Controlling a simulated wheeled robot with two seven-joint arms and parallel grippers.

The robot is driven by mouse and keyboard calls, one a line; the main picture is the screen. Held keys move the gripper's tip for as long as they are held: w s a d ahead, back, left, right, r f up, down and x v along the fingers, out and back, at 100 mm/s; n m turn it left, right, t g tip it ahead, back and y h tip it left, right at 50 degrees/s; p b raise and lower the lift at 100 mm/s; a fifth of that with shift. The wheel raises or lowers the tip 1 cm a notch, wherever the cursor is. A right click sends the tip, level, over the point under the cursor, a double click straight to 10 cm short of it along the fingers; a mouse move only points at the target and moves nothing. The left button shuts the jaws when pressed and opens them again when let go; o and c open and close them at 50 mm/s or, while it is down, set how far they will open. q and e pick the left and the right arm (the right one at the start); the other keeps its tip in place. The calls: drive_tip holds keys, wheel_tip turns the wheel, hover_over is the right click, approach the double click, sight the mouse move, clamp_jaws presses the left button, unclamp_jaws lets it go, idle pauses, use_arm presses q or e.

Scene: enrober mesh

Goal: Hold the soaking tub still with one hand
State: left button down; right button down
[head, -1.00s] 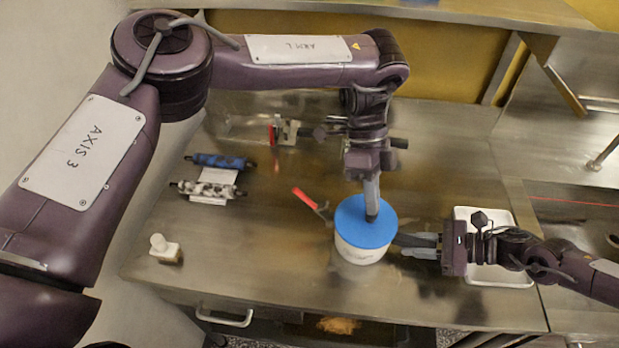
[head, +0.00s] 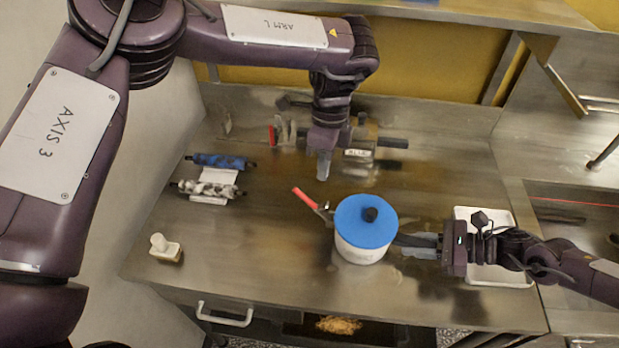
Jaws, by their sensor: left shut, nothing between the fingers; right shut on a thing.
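My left gripper (head: 322,168) is shut and empty, pointing down above the table, behind and to the left of the tub, clear of the lid.
A red-handled tool (head: 307,199) lies just left of the tub. Blue (head: 220,161) and mottled (head: 207,189) rollers lie at the left. A small white object (head: 164,248) stands front left. A white tray (head: 484,270) lies beneath my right arm. The front middle of the table is clear.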

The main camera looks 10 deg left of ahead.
use_arm(q)
drive_tip(key=s+a+f, duration=0.2)
drive_tip(key=shift+a+f, duration=0.25)
drive_tip(key=shift+f, duration=0.05)
drive_tip(key=a+f+h, duration=0.1)
drive_tip(key=h, duration=0.1)
drive_tip(key=a+f+h, duration=0.1)
drive_tip(key=a+h, duration=0.1)
drive_tip(key=shift+w+a+f, duration=0.1)
drive_tip(key=shift+f, duration=0.15)
idle(0.4)
drive_tip(key=shift+d+r, duration=0.1)
drive_tip(key=shift+d, duration=0.1)
